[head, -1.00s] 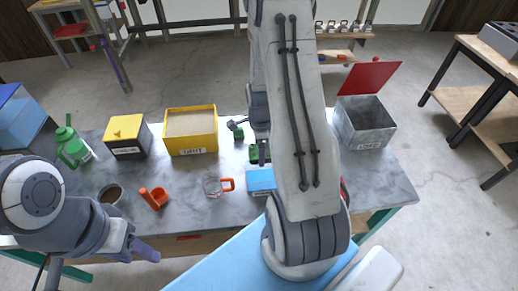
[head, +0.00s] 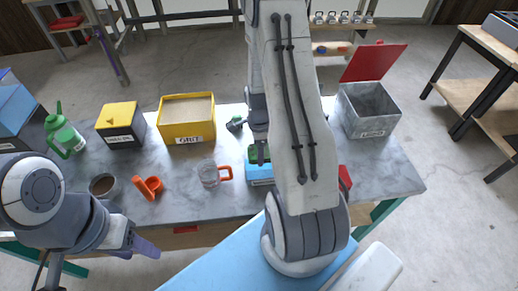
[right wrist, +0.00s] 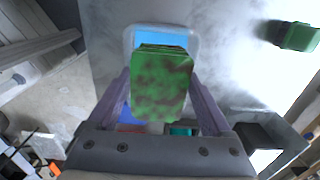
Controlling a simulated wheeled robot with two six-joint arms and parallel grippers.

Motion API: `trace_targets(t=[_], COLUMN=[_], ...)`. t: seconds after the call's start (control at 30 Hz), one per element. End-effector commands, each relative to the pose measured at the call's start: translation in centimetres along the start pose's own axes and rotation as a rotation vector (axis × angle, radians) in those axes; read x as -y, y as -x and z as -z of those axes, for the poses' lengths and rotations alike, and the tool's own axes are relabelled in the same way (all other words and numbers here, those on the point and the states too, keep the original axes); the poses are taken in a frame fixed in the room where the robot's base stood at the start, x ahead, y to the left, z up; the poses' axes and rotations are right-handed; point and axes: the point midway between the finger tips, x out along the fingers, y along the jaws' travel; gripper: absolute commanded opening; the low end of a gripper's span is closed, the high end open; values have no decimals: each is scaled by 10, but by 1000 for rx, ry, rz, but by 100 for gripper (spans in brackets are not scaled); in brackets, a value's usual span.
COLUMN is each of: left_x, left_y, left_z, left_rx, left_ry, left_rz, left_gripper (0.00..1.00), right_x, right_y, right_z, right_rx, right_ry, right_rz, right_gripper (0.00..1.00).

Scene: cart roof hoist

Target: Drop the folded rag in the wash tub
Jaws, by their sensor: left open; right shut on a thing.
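The folded rag (right wrist: 160,85), green with brown blotches, is between the fingers of my right gripper (right wrist: 160,78) in the right wrist view. My right gripper is shut on it. A light blue tub with a pale rim (right wrist: 190,40), which looks like the wash tub, lies behind the rag in that view. In the head view the tub (head: 258,176) is partly hidden by my right arm, and green of the rag shows just above it. I cannot tell the height between them. My left gripper (head: 147,248) is open and empty at the table's front edge.
A yellow grit tray (head: 187,138), a black-and-yellow box (head: 122,138), a green can (head: 65,135), a cup (head: 103,186), an orange item (head: 148,187) and a glass mug (head: 209,174) stand left. A grey bin with raised red lid (head: 368,112) stands right.

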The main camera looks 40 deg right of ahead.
Motion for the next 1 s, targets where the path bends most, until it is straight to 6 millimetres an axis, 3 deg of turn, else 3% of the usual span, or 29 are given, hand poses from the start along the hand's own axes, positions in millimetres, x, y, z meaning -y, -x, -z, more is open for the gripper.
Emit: trace_targets(t=[0.27,0.3,0.33,0.67,1.0], left_x=[0,0,0,0,1], left_y=[-1,-1,-1,-2,-10], left_z=[0,0,0,0,0], left_rx=[0,0,0,0,0], left_ry=[0,0,0,0,0], left_rz=[0,0,0,0,0], left_gripper=[50,50,50,50,50], right_x=[0,0,0,1,2], right_y=[-1,-1,-1,3,60], right_z=[0,0,0,0,0], right_rx=[0,0,0,0,1], right_ry=[0,0,0,0,0], right_rz=[0,0,0,2,7], right_gripper=[29,91,100,100,100])
